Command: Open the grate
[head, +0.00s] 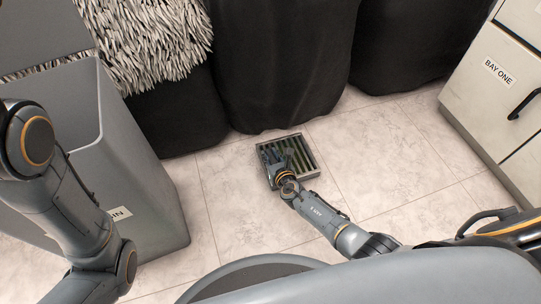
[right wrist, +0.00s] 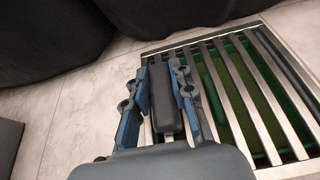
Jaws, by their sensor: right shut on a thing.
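The grate (head: 309,154) is a square metal frame with parallel slats, set in the tiled floor. It also shows in the right wrist view (right wrist: 224,84), with green showing between its slats. It appears to lie flat in its frame. A dark, rounded handle (right wrist: 165,97) runs along the grate's left side. My right gripper (head: 277,160) reaches down to that side. In the right wrist view its blue fingers (right wrist: 163,82) are on both sides of the handle, shut on it. My left gripper is out of view.
A tall grey bin (head: 135,165) stands at the left, with a shaggy grey-white item (head: 150,42) beside its top. Black draped shapes (head: 283,65) line the back. A pale cabinet (head: 487,90) marked BAY ONE stands at the right. The floor right of the grate is clear.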

